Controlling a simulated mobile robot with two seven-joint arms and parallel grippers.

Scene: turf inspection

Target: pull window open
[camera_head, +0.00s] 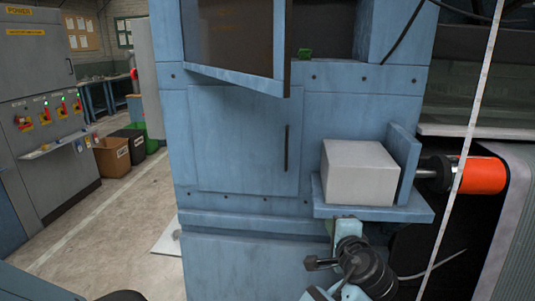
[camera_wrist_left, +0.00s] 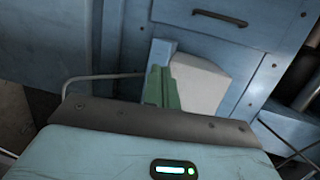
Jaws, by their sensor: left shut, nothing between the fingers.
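The window (camera_head: 232,76) is a blue-framed pane with dark glass at the top of the blue machine cabinet. Its right edge stands out from the cabinet, so it is ajar, with a gap on its right. Its top is cut off. My left gripper (camera_head: 345,227) is low at the right, just under the shelf and well below the window. Its green fingers (camera_wrist_left: 162,88) are shut and empty in the left wrist view, overlapping the shelf and white box. The window is not clear in the wrist view. My right gripper is not in view.
A white box (camera_head: 360,172) sits on a small blue shelf (camera_head: 325,208). A dark vertical handle (camera_head: 287,148) is on the lower panel. A small green object (camera_head: 305,53) is on the ledge. An orange cylinder (camera_head: 483,175) is at right. Floor at left is open.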

